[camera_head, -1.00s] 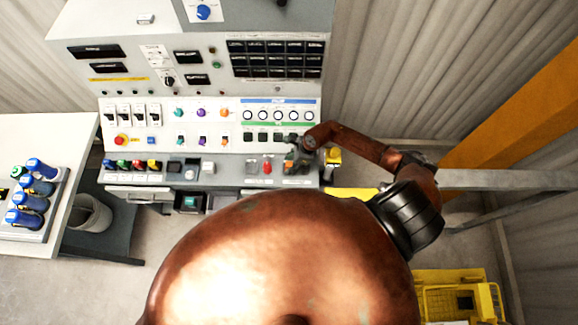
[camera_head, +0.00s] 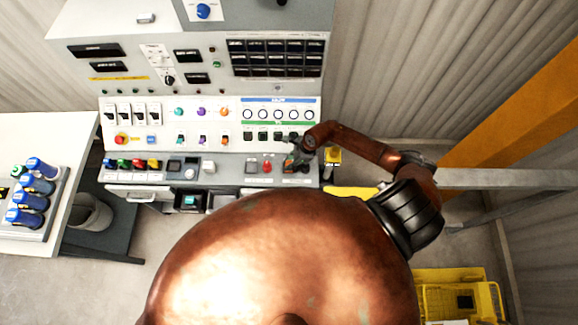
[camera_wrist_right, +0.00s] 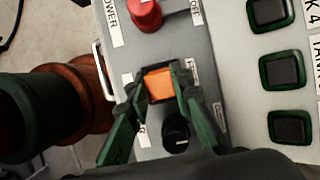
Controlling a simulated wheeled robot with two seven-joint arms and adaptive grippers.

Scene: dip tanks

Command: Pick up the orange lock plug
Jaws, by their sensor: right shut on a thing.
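The orange lock plug (camera_wrist_right: 159,85) shows in the right wrist view as an orange square top between the two green fingers of my right gripper (camera_wrist_right: 158,88). The right gripper is shut on it, over the grey ledge of the control panel. In the head view my right gripper (camera_head: 298,160) is at the right end of the panel's ledge, and the plug is hard to make out there. I cannot tell whether the plug is seated or lifted. My left gripper is not in view.
A red knob (camera_wrist_right: 144,14) and a black knob (camera_wrist_right: 176,132) stand close on either side of the plug. Green-framed black buttons (camera_wrist_right: 282,70) line the panel face. A side table (camera_head: 40,135) with several blue-capped bottles is at the left. A yellow crate (camera_head: 455,300) stands lower right.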

